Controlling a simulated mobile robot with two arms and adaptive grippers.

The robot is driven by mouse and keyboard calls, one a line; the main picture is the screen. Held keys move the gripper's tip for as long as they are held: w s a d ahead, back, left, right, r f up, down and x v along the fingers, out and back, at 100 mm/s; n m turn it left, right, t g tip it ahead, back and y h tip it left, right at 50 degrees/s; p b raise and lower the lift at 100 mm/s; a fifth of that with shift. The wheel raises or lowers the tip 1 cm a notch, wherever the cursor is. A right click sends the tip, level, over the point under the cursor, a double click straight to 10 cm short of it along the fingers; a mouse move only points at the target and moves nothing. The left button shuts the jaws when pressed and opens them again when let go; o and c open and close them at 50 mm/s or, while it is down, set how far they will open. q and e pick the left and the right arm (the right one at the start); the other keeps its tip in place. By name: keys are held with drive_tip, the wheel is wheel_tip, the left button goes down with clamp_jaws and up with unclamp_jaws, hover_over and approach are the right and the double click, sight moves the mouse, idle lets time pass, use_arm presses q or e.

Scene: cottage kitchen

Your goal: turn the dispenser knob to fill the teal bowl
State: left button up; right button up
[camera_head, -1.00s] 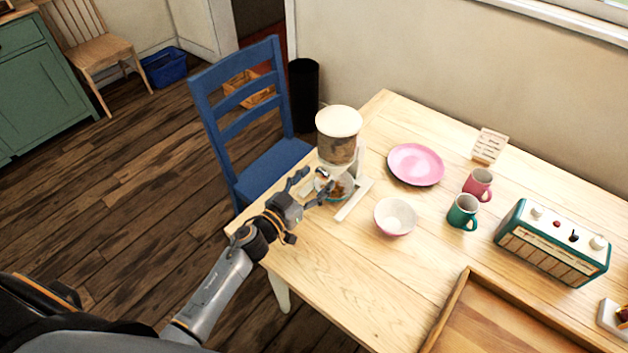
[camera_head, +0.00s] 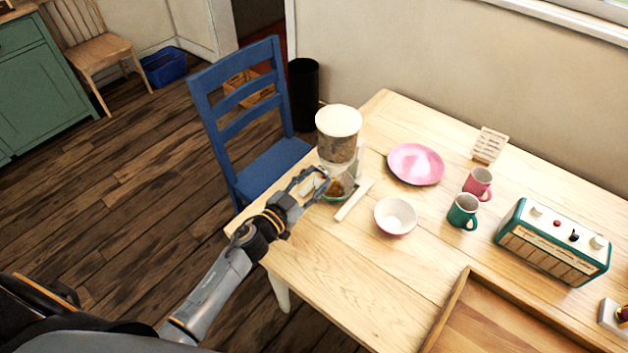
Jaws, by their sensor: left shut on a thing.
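The dispenser (camera_head: 337,148) stands at the table's far left corner, with a white lid and a clear container of brown food. The teal bowl (camera_head: 327,199) sits under its spout on the white base. Brown pieces lie in the bowl, and my gripper partly hides it. My left gripper (camera_head: 316,175) is at the dispenser's front, its fingers closed on the knob, which they mostly cover. My right gripper is not in view.
A pink-and-white bowl (camera_head: 396,217), a pink plate (camera_head: 416,164), a teal mug (camera_head: 463,212) and a pink mug (camera_head: 478,184) stand to the right. A radio (camera_head: 553,243) and a wooden tray (camera_head: 462,290) are farther right. A blue chair (camera_head: 262,165) stands behind the dispenser.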

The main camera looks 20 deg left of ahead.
use_arm(q)
drive_tip(key=m, duration=0.3)
drive_tip(key=shift+m, duration=0.3)
drive_tip(key=shift+m+b, duration=0.65)
drive_tip(key=shift+m, duration=1.45)
drive_tip(key=o, duration=1.2)
drive_tip(key=shift+c, duration=0.2)
drive_tip(key=v, duration=1.2)
